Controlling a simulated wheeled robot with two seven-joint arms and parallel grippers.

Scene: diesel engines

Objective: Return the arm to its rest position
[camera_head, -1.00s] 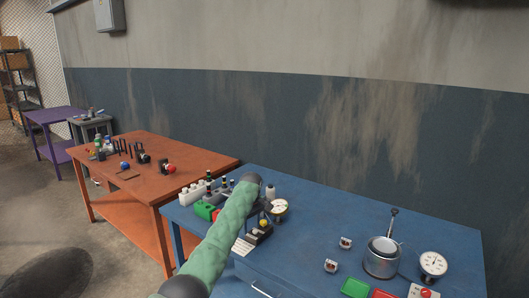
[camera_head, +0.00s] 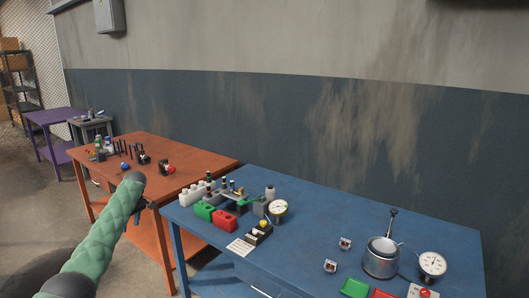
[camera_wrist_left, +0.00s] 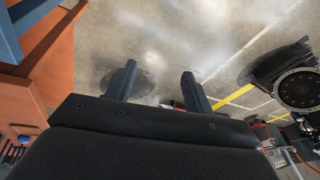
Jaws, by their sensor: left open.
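My left arm, in a green sleeve (camera_head: 104,240), comes in from the lower left in the head view. Its dark end, with the left gripper (camera_head: 150,205), hangs in front of the orange table, left of the blue table. In the left wrist view the two fingers of the left gripper (camera_wrist_left: 158,88) stand wide apart. My right gripper is not in view.
The blue table (camera_head: 330,225) holds green and red blocks (camera_head: 214,216), a gauge (camera_head: 432,265) and a metal pot (camera_head: 381,258). The orange table (camera_head: 205,155) stands behind the left arm. A purple table (camera_head: 57,116) is farther back. Open floor lies at the left.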

